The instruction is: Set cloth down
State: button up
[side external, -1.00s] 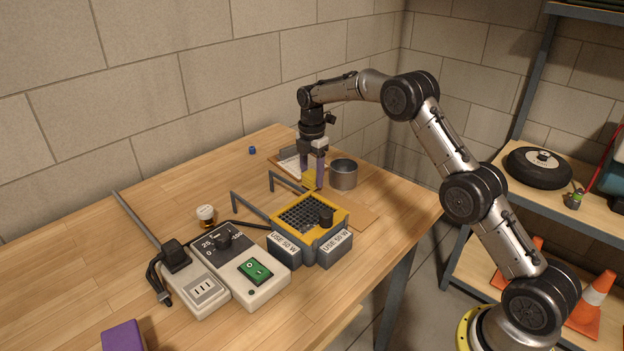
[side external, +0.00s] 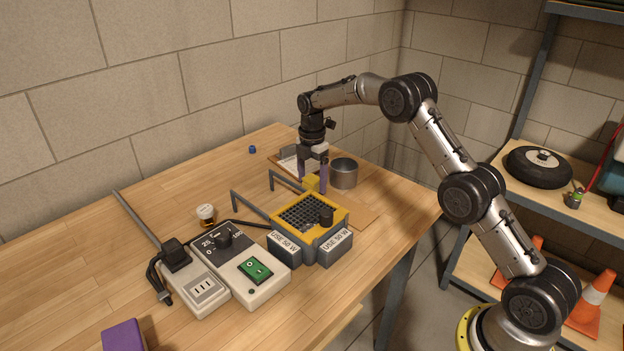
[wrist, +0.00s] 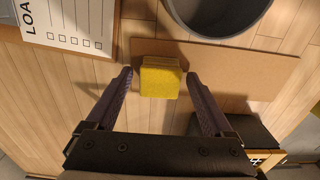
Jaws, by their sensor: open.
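A small yellow folded cloth (wrist: 160,78) lies between the tips of my gripper (wrist: 159,73) in the wrist view. Clear gaps show on both sides of it, so my open fingers straddle it without gripping. In the side external view, the cloth (side external: 311,183) shows low between the purple fingers of my gripper (side external: 312,182), partly hidden by them. It appears to rest at the edge of a brown cardboard sheet (wrist: 245,70).
A metal cup (side external: 343,174) stands close right of my gripper. A clipboard (wrist: 70,25) lies beside the cloth. The table's back left is mostly clear.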

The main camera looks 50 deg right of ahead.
aim_at(312, 178)
notch_tip(312, 178, up, 12)
jog(key=shift+r, duration=0.25)
jog(key=s+a+r+m+t, duration=0.1)
jog(key=s+a+r+m, duration=0.3)
jog(key=s+r, duration=0.4)
jog(key=s+a+r+m+t, duration=0.25)
jog(key=s+r+m, duration=0.2)
jog(key=s, duration=0.55)
jog(key=s+a+f+m, duration=0.1)
jog(key=s+f+m, duration=0.1)
jog(key=s, duration=0.5)
jog(key=s+a+f+m+t, duration=0.1)
jog(key=s+m, duration=0.3)
jog(key=s, duration=0.4)
jog(key=s+a+f+m+t, duration=0.1)
jog(key=s+a+f+m, duration=0.1)
jog(key=s, duration=0.6)
jog(key=shift+a+f+m, duration=0.25)
jog(key=shift+f+m, duration=0.35)
jog(key=shift+m, duration=0.15)
